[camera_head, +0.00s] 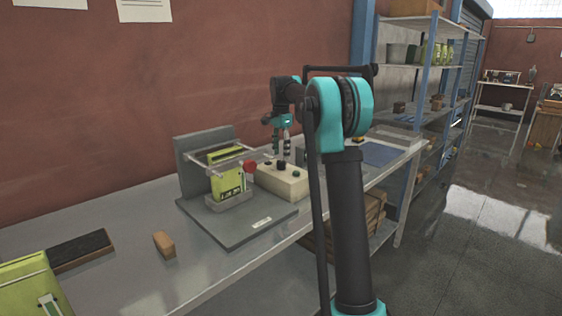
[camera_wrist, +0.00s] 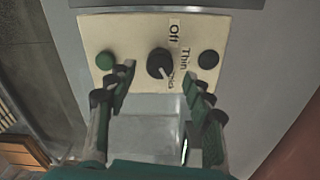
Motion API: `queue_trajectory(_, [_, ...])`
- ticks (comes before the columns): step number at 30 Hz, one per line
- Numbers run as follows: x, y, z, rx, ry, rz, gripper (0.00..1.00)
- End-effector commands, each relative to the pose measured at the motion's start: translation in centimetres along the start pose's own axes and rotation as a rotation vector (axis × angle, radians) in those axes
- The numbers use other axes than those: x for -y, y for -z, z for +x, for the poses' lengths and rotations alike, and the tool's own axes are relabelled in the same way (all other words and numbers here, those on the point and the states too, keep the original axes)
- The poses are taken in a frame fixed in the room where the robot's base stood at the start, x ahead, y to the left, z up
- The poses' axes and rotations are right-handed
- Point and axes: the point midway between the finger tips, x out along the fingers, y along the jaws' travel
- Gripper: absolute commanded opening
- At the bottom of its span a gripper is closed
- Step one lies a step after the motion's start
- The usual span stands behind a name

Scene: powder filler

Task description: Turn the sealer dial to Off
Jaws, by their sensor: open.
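The sealer's control box (camera_head: 287,184) is cream-coloured and stands on the bench; its top panel (camera_wrist: 140,35) fills the upper middle of the wrist view. The black dial (camera_wrist: 159,63) sits mid-panel, with the words "Off" and "Thin" and a partly hidden third label beside it. A small pale mark on the dial seems to face lower right, towards the partly hidden label, away from "Off". My gripper (camera_wrist: 160,84) is open and empty, its fingertips just below the dial in the picture, one to each side. In the head view my gripper (camera_head: 281,152) hangs over the box.
A green button (camera_wrist: 105,61) and a black button (camera_wrist: 208,60) flank the dial, close to my fingertips. A wooden block (camera_head: 164,245) lies on the bench at front left.

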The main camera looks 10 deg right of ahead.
Motion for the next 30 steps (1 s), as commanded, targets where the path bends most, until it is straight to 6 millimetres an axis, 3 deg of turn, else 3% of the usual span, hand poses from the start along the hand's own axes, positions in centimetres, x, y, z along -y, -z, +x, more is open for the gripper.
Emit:
queue_trajectory(7, [0.0,0.0,3.2,0.000,0.000,0.000,0.52])
queue_trajectory(19, [0.0,0.0,4.0,0.000,0.000,0.000,0.52])
queue_trajectory(30, [0.0,0.0,3.9,0.000,0.000,0.000,0.07])
